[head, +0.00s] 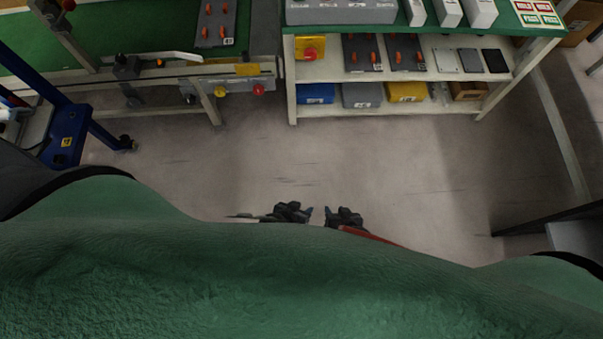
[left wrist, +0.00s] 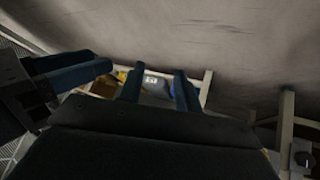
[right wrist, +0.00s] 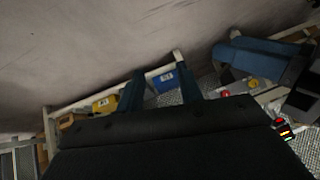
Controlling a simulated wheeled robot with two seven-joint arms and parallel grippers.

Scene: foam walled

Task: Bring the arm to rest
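My left gripper (head: 291,212) and right gripper (head: 345,216) are close together, side by side, low in the middle of the head view and over bare floor. In the left wrist view the two blue fingers of my left gripper (left wrist: 160,82) stand apart with nothing between them. In the right wrist view the fingers of my right gripper (right wrist: 160,83) are also apart and empty. Each wrist view also shows part of the opposite gripper at one side. My green body hides most of both arms in the head view.
A shelf unit (head: 400,108) with blue, grey and yellow bins stands ahead. A green-topped workbench (head: 120,30) is at the upper left, with a blue-framed cart (head: 68,133) below it. A dark-edged table (head: 550,218) is at the right. The floor (head: 290,160) between is clear.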

